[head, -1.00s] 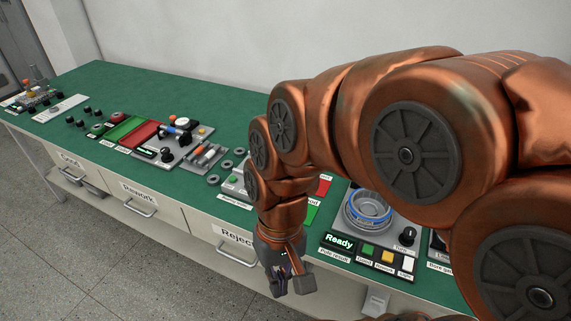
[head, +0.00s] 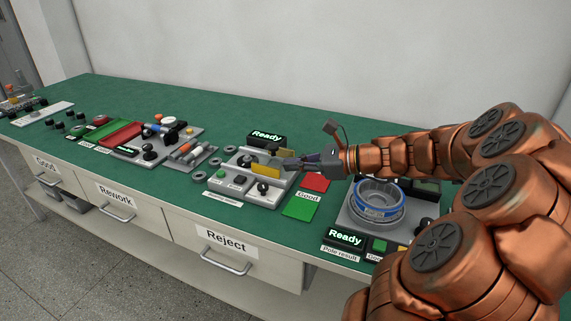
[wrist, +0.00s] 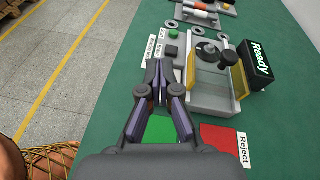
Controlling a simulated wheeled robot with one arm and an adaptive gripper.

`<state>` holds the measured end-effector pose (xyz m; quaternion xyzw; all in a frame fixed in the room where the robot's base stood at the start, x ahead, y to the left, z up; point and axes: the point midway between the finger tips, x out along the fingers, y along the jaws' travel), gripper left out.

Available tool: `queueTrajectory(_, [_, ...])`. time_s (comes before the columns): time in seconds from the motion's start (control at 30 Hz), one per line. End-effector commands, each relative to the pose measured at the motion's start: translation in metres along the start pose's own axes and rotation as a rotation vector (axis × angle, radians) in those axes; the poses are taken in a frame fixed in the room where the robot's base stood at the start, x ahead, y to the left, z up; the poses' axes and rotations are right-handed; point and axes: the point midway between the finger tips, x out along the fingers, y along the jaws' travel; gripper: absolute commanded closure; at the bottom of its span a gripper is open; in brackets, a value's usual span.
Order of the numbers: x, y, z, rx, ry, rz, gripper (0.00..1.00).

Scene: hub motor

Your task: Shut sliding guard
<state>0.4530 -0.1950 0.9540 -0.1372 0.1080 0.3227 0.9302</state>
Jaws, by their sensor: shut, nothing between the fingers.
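My gripper (head: 288,166) is at the station's right end, close to the yellow plate; contact cannot be told there. In the wrist view my gripper (wrist: 159,70) has its fingers together and empty, left of the guard frame and near the station's button side.
A lit "Ready" display (head: 266,138) stands behind the station. Green (head: 300,207) and red (head: 316,182) pads lie to its right, then a fixture with a blue-ringed hub (head: 378,198). Rings and a small roller rack (head: 190,152) lie to the left.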

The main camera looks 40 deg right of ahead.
Motion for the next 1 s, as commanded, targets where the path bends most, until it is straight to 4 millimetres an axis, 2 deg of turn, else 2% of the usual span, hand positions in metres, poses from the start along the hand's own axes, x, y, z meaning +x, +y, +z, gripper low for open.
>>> queueTrajectory(0.03, [-0.014, -0.017, -0.02, 0.06, -0.024, -0.066, 1.0])
queueTrajectory(0.13, [-0.039, -0.045, -0.037, 0.156, -0.071, -0.165, 1.0])
queueTrajectory(0.23, [-0.057, -0.06, -0.048, 0.218, -0.102, -0.226, 1.0])
queueTrajectory(0.37, [-0.066, -0.069, -0.052, 0.25, -0.12, -0.259, 1.0])
queueTrajectory(0.57, [-0.05, -0.074, -0.05, 0.252, -0.121, -0.26, 1.0])
queueTrajectory(1.0, [0.012, -0.091, -0.045, 0.25, -0.119, -0.258, 1.0])
